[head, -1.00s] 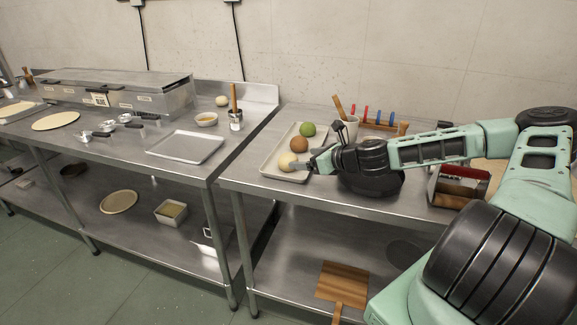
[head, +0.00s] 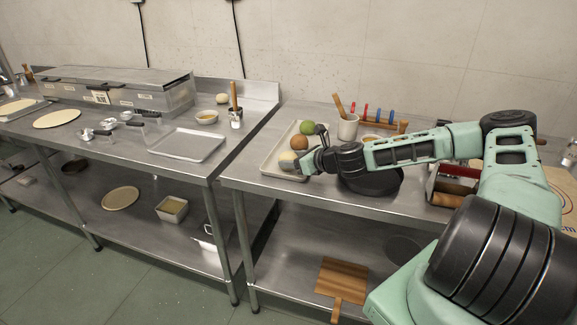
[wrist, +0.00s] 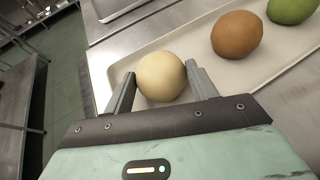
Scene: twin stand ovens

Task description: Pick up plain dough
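The plain dough is a pale cream ball (wrist: 162,77) at the near end of a light tray (wrist: 270,85). In the wrist view it sits between the two fingers of my gripper (wrist: 163,85), which stand apart on either side of it. The left finger is very near or touching the ball; I cannot tell which. In the head view the plain dough (head: 288,160) is partly hidden by my gripper (head: 300,164). A brown ball (wrist: 237,34) and a green ball (wrist: 291,8) lie farther along the same tray.
On the same steel table stand a white cup (head: 348,127), a rack with coloured handles (head: 385,120) and a dark round pan (head: 372,183) under my arm. An empty tray (head: 188,145) lies on the left table. Another pale ball (head: 222,98) sits at its back.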

